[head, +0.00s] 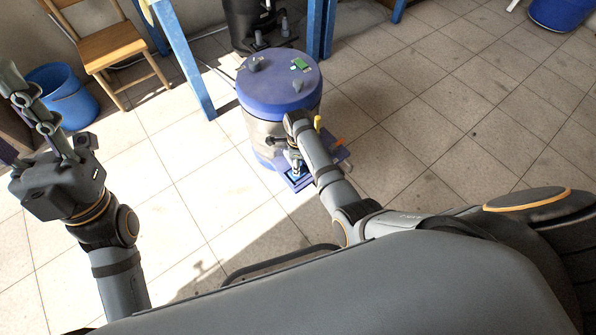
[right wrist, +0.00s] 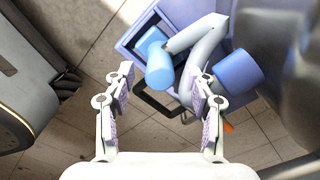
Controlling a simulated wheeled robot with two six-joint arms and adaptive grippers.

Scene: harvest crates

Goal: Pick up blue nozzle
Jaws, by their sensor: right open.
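In the right wrist view a light-blue nozzle (right wrist: 157,64) sits at the end of a bent grey pipe (right wrist: 200,42). A second blue cylinder (right wrist: 237,72) is on the right of that pipe. My right gripper (right wrist: 164,88) is open, with a finger on each side of the first blue piece's lower end, and nothing is clamped between the pads. In the head view blue shows at the purple tray beneath my right gripper (head: 292,150), largely hidden by the arm. My left gripper (head: 45,115) is raised at the left, away from the nozzle; its opening is unclear.
A purple tray (head: 340,155) is at the side of a blue-topped barrel (head: 270,85), which carries small items. A wooden chair (head: 112,45) and a blue bucket (head: 65,98) stand at the left. Blue posts (head: 185,60) rise behind.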

